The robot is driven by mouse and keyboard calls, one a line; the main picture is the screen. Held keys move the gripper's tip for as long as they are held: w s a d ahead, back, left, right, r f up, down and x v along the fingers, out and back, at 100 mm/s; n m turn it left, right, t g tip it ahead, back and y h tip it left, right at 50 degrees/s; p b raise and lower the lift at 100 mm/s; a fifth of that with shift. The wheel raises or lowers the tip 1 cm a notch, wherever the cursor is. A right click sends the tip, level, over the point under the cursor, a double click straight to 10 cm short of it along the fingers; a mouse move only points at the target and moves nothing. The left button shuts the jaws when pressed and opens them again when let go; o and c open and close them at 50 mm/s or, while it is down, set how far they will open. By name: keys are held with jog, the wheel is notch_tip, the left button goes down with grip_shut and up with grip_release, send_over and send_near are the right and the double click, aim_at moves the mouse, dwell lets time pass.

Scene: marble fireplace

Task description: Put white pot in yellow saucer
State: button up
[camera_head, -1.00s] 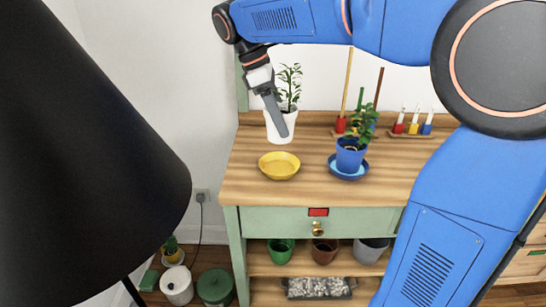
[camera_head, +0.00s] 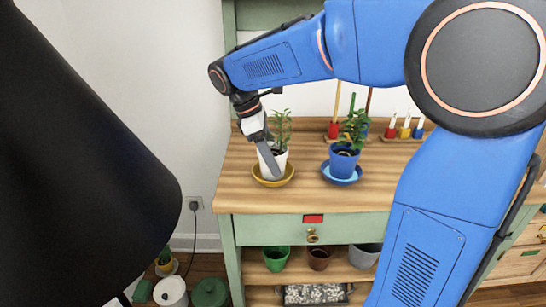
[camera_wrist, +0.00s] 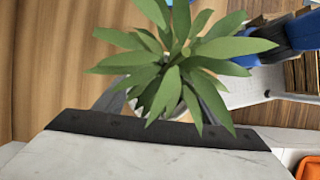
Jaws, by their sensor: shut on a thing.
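The white pot (camera_head: 281,163) with a green leafy plant (camera_head: 281,127) stands upright over the yellow saucer (camera_head: 273,182), its lower part within the saucer's rim. I cannot tell whether its base touches the saucer. My gripper (camera_head: 270,160) is shut on the white pot, with a finger across its front left side. In the wrist view the plant's leaves (camera_wrist: 175,55) cover most of the pot and hide the saucer.
A blue pot (camera_head: 343,161) with a plant stands in a blue saucer (camera_head: 341,178) just to the right. Small red, yellow and blue items stand at the bench's back right. A black lampshade (camera_head: 80,170) fills the left. The wooden bench top (camera_head: 235,190) is clear at left.

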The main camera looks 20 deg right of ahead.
jog(key=o, duration=1.3)
jog(key=shift+f, duration=0.1)
jog(key=shift+o, duration=0.2)
jog(key=v, duration=1.2)
jog(key=shift+d, duration=0.1)
